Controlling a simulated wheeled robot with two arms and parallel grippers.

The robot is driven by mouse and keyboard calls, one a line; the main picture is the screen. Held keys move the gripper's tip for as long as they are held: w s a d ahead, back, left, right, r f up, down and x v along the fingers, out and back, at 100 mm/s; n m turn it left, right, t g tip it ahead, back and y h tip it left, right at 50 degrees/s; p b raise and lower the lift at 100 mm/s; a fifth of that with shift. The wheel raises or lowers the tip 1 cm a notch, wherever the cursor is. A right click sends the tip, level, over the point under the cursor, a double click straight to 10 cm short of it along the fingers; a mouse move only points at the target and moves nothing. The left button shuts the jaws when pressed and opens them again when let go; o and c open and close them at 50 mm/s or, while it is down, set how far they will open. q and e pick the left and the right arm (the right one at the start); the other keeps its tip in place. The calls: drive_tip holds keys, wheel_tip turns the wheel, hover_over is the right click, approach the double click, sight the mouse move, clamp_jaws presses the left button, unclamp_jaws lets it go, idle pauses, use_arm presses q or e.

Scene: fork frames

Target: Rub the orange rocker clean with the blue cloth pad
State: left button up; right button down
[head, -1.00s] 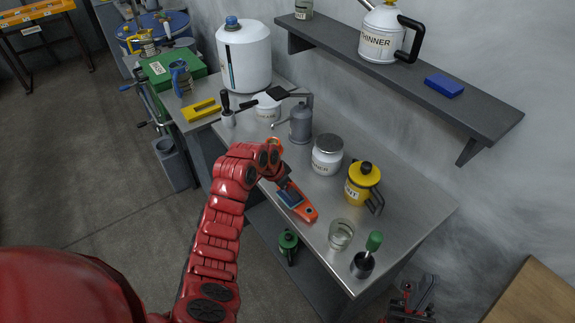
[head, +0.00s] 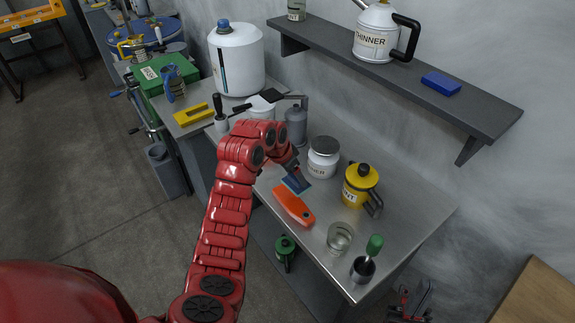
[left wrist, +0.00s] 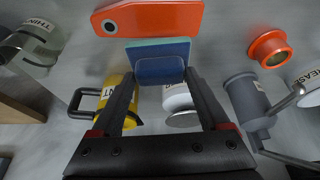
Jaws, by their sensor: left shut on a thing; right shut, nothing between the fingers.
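The orange rocker (head: 293,205) lies on the steel bench top; in the left wrist view (left wrist: 150,18) it spans the top, with a dark-rimmed hole near one end. My left gripper (head: 294,177) is shut on the blue cloth pad (head: 297,185), a block with a teal face. The pad is at the rocker's far end in the head view. In the left wrist view the pad (left wrist: 160,72) sits just below the rocker's edge; I cannot tell whether they touch. My right gripper (head: 420,292) is low at the lower right, beyond the bench edge, shut and empty.
Near the rocker stand a glass jar (head: 340,237), a yellow can (head: 360,186), a white lidded jar (head: 323,158) and a green-handled brush in a cup (head: 363,267). A grey oil can (head: 296,127) stands behind. A shelf (head: 400,75) overhangs the back.

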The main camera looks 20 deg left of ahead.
use_arm(q)
drive_tip(key=shift+r, duration=1.2)
